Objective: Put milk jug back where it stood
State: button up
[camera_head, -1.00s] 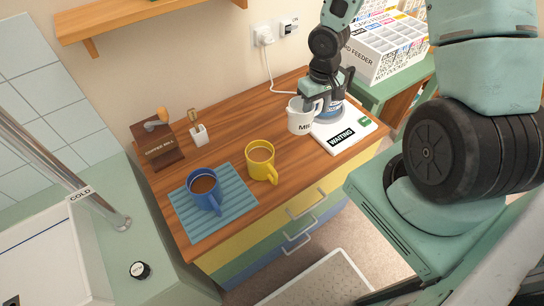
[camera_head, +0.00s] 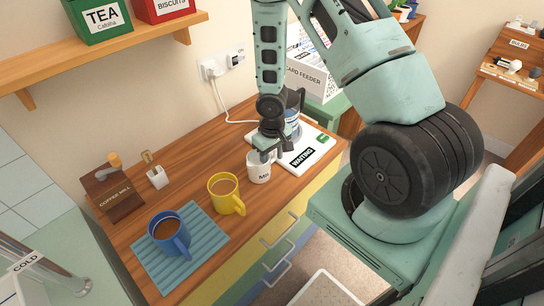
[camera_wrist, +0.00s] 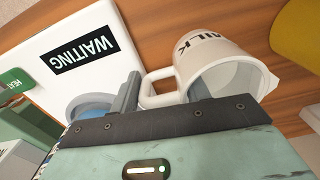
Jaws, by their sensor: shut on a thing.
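The white milk jug (camera_head: 259,170) is at the left edge of the white WAITING pad on the wooden counter. In the wrist view the jug (camera_wrist: 222,72) shows its open rim, part of its lettering and its handle towards my gripper. My gripper (camera_head: 270,148) comes down from above and is shut on the jug's handle. In the wrist view a grey finger (camera_wrist: 128,103) lies beside the handle; the grip itself is partly hidden. I cannot tell whether the jug's base touches the counter.
The white pad (camera_head: 322,142) carries a blue vessel (camera_head: 292,118) close to my gripper. A yellow mug (camera_head: 224,189) stands left of the jug. A blue mug (camera_head: 166,232) is on a striped mat (camera_head: 205,241). A coffee mill (camera_head: 113,197) stands behind.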

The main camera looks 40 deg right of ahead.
jog(key=shift+f, duration=0.15)
jog(key=o, duration=1.3)
jog(key=shift+o, duration=0.2)
jog(key=shift+d, duration=0.1)
